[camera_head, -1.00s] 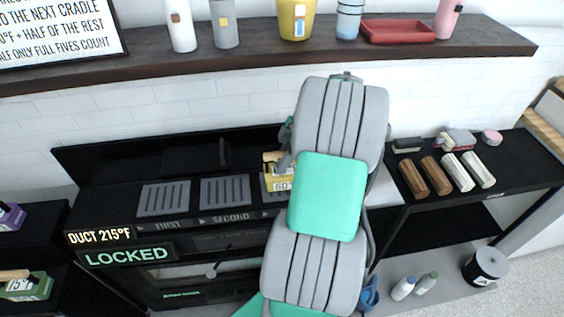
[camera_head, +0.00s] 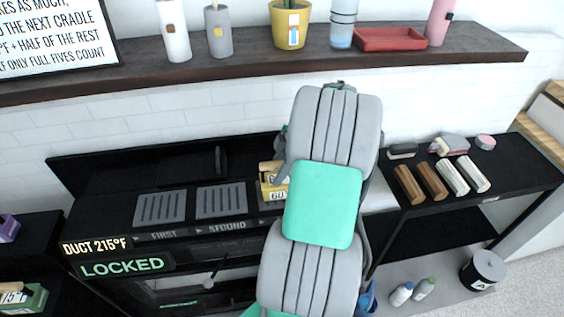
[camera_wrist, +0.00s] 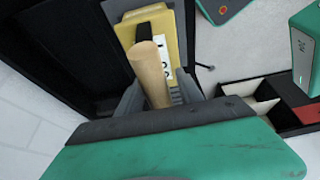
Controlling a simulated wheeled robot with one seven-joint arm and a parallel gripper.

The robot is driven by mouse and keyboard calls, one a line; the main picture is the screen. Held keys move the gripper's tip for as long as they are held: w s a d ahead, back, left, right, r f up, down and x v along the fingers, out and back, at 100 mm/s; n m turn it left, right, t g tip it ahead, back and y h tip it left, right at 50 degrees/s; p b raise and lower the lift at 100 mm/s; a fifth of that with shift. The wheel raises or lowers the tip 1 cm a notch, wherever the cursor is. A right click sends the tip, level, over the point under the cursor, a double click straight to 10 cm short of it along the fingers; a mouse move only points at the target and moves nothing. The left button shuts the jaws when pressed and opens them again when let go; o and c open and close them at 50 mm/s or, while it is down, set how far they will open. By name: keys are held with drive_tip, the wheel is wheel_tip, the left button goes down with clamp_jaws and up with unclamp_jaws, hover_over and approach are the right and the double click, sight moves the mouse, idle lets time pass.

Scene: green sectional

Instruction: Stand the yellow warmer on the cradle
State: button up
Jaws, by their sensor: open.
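The yellow warmer (camera_head: 267,192) has a wooden handle and a label that reads 60. It stands at the right of the slotted plate marked SECOND (camera_head: 221,201); another slotted plate is marked FIRST (camera_head: 160,208). My arm covers its right side, and I cannot tell what its base rests on. In the wrist view the yellow warmer (camera_wrist: 184,22) is close, its handle pointing toward my gripper (camera_wrist: 160,100). My gripper is open, with one grey finger on each side of the handle. In the head view my gripper (camera_head: 281,175) is mostly hidden behind my arm.
Lit signs (camera_head: 123,266) on the black unit read DUCT 215°F and LOCKED. A purple warmer (camera_head: 8,229) and a green warmer (camera_head: 36,299) sit at left. A dark shelf (camera_head: 250,58) runs above. Wooden blocks (camera_head: 432,179) lie on the right bench.

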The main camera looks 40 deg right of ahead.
drive_tip(key=p+v, duration=0.2)
drive_tip(key=v, duration=0.9)
drive_tip(key=shift+r, duration=0.45)
drive_tip(key=w+a+r+m+h, duration=0.1)
drive_tip(key=w+a+m, duration=0.15)
drive_tip(key=a, duration=1.05)
drive_tip(key=w+a+r+m+h, duration=0.15)
drive_tip(key=a+m, duration=0.25)
drive_tip(key=a, duration=0.9)
drive_tip(key=s+a+f+m+t+h, duration=0.1)
drive_tip(key=s+a+f+m, duration=0.2)
drive_tip(key=s+a+m, duration=0.1)
drive_tip(key=s+a, duration=0.1)
drive_tip(key=s, duration=0.1)
drive_tip(key=shift+s, duration=0.35)
drive_tip(key=shift+a+m, duration=0.1)
drive_tip(key=shift+m, duration=0.15)
